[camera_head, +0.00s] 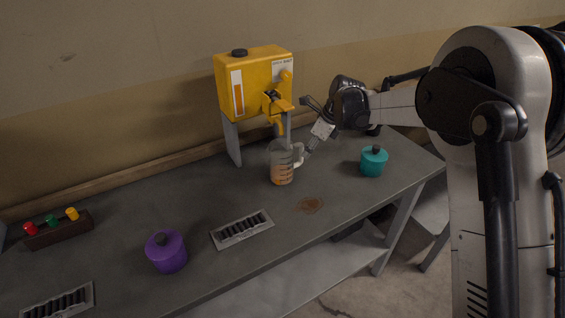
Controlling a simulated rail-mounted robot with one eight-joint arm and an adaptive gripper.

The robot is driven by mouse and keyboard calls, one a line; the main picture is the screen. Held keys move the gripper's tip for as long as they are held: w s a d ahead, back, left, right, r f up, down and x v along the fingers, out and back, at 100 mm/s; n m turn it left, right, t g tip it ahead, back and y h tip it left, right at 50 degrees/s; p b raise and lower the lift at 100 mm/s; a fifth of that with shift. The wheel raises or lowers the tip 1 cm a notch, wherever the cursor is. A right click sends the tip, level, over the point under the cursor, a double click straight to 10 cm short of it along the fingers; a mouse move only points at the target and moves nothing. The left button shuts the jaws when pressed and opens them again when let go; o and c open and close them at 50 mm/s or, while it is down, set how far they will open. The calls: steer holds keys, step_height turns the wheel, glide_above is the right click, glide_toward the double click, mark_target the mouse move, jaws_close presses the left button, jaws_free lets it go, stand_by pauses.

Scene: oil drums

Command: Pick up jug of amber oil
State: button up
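The jug of amber oil (282,163) is a clear measuring jug with a pale handle on its right side and amber liquid in its lower part. It stands upright on the grey workbench, just in front of the yellow dispenser and below its spout. My gripper (310,145) reaches in from the upper right, and its tip is at or close to the jug's handle. The fingers are small here and partly merge with the handle, so I cannot tell whether they touch it or are closed.
The yellow dispenser (252,85) stands on grey legs behind the jug. A teal pot (373,162) stands to the right, a purple pot (167,252) front left. A colored-button block (58,230) is far left.

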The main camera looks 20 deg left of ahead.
mark_target(301, 163)
steer(key=x, duration=0.5)
steer(key=shift+w+a+r, duration=0.1)
steer(key=shift+a+r, duration=0.1)
steer(key=shift+a, duration=0.15)
jaws_close()
